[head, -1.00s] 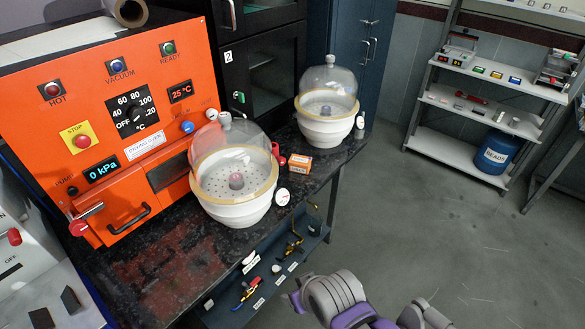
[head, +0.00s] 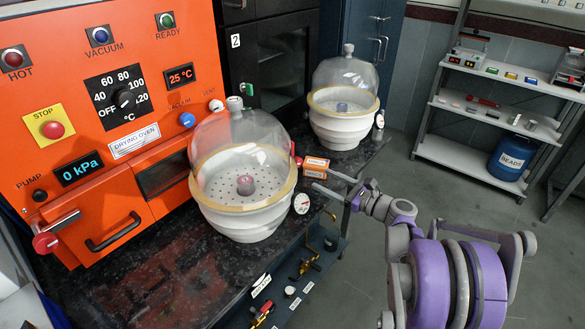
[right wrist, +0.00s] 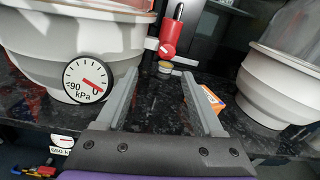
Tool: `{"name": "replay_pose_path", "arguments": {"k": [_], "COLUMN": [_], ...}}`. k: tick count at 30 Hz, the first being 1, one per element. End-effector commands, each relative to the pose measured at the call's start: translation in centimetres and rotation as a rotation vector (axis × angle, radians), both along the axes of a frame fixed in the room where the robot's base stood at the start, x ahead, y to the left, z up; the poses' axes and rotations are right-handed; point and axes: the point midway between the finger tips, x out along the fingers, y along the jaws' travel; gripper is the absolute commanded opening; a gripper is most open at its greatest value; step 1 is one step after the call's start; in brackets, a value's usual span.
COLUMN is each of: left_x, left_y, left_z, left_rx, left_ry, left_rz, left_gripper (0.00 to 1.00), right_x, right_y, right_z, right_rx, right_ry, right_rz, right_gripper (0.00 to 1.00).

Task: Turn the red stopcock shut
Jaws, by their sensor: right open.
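The red stopcock (right wrist: 170,38) shows in the right wrist view behind the front desiccator, on a pale side tube, just beyond my open fingertips. In the head view only a small red part of the stopcock (head: 298,160) shows at the right edge of the front desiccator (head: 222,222). My right gripper (head: 324,180) is open and empty, just right of that desiccator. In the right wrist view the fingers of my right gripper (right wrist: 158,76) point toward the stopcock without touching it. My left gripper is not in view.
A dial gauge (head: 301,203) sits on the front desiccator, left of my fingers. An orange and white box (head: 316,163) lies close by. A second desiccator (head: 343,125) stands farther back. The orange drying oven (head: 60,100) fills the left. The bench front (head: 150,275) is clear.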

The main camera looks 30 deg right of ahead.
Motion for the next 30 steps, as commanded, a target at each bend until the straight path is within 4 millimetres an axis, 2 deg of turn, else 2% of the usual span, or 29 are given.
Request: {"name": "replay_pose_path", "arguments": {"k": [1, 4, 19, 24, 30], "left_x": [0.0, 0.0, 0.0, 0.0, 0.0], "left_y": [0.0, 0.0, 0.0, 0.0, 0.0], "left_z": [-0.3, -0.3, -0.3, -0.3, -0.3], "left_rx": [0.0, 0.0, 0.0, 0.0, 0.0], "left_ry": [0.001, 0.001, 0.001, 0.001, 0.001], "left_rz": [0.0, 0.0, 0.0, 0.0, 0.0], "left_gripper": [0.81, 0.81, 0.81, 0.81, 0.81], "right_x": [0.1, 0.6, 8.6, 9.9, 10.2], "right_y": [-0.8, -1.1, 2.1, 2.5, 2.6], "right_z": [-0.2, 0.0, 0.0, 0.0, 0.0], "right_rx": [0.028, 0.054, 0.051, 0.05, 0.05], "right_ry": [-0.008, -0.016, -0.016, -0.016, -0.016], "right_rz": [-0.011, -0.018, -0.015, -0.017, -0.017], "right_gripper": [0.69, 0.69, 0.69, 0.69, 0.69]}}
